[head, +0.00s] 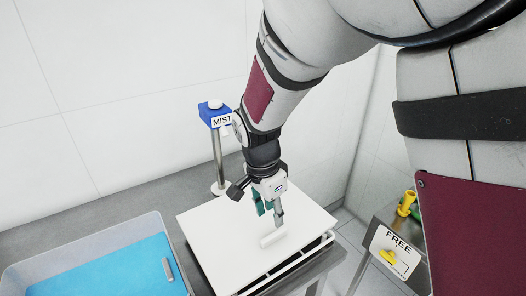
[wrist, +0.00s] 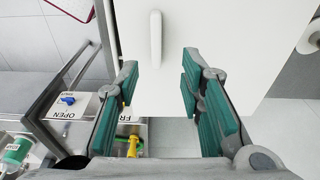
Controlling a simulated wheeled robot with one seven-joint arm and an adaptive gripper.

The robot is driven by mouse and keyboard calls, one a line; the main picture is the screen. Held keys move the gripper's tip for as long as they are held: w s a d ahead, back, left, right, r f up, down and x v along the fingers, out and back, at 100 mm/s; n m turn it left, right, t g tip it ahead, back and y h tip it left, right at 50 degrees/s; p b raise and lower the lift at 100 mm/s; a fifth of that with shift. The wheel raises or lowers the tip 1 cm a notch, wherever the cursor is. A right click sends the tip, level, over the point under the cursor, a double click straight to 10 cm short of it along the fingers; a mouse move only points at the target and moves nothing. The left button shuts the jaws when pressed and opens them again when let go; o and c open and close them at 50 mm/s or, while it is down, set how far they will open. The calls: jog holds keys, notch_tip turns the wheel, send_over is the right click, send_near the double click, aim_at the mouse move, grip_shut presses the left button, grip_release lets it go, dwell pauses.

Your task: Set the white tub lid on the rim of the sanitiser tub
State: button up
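The white tub lid (head: 222,238) is a flat square panel with a white bar handle (head: 272,237) on top. It lies on a low frame at the right part of the counter. In the wrist view the lid (wrist: 205,35) fills the upper middle, with its handle (wrist: 155,35) ahead of my fingers. My gripper (head: 268,207) is over the lid, close to the handle. In the wrist view my gripper (wrist: 160,100) is open, its green pads wide apart with nothing between them. The sanitiser tub (head: 153,222), a pale tub with blue liquid, stands uncovered at lower left, partly cut off.
A post with a blue box marked MIST (head: 218,117) stands behind the lid. A grey bar (head: 168,269) shows at the tub's right side. A side stand with a FREE sign (head: 398,250) and yellow parts is at right. A wall closes the back.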

aim_at(274, 234)
jog(key=shift+d+f, duration=0.25)
jog(key=shift+f, duration=1.7)
jog(key=shift+d+f, duration=0.2)
jog(key=shift+f, duration=1.7)
grip_shut()
